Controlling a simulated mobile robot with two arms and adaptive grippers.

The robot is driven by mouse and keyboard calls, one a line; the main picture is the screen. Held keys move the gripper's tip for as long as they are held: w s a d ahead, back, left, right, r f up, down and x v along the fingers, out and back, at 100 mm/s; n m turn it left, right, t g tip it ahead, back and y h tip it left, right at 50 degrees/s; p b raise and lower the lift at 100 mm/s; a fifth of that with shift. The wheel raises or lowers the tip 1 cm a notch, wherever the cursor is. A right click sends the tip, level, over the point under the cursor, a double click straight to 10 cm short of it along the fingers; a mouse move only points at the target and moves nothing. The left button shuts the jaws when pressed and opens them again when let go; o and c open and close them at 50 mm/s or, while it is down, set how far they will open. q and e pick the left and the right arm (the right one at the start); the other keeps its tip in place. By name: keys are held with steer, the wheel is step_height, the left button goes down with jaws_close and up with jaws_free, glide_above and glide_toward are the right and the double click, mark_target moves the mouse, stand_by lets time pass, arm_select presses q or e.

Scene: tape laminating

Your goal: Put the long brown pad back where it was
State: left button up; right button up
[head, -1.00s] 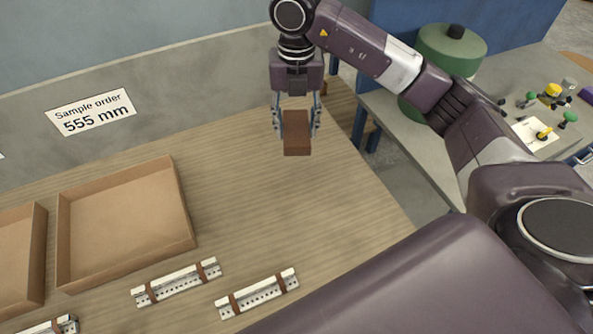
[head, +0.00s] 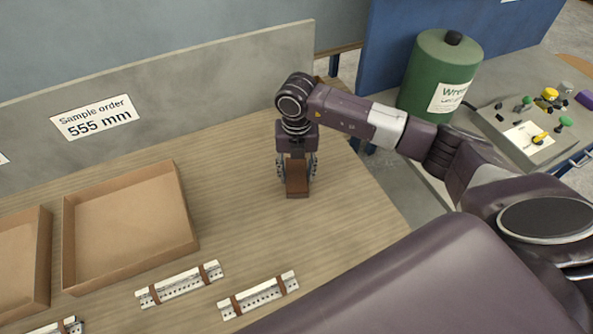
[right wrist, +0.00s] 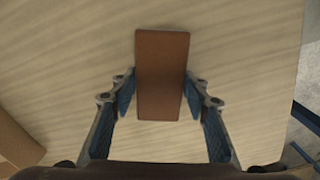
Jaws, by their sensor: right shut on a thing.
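The long brown pad (head: 297,180) is between the fingers of my right gripper (head: 297,176), at the far right part of the wooden table. In the right wrist view the pad (right wrist: 162,75) lies lengthwise between the two blue-lined fingers of my right gripper (right wrist: 158,100). My right gripper is shut on the pad and points down. The pad is at or close above the table top; I cannot tell if it touches. My left gripper is not in view.
An open cardboard tray (head: 130,225) stands on the table (head: 240,210) to the left, with another beside it. Several white slotted strips with brown bands, such as this one (head: 258,295), lie in front. A low grey wall (head: 200,85) runs along the back. The table's right edge is near.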

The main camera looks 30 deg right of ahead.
mark_target(296, 174)
steer(key=shift+f, duration=0.1)
steer(key=o, duration=1.2)
steer(key=shift+r, duration=0.35)
step_height(296, 174, up, 12)
steer(key=shift+f+b, duration=0.15)
steer(key=shift+b, duration=0.95)
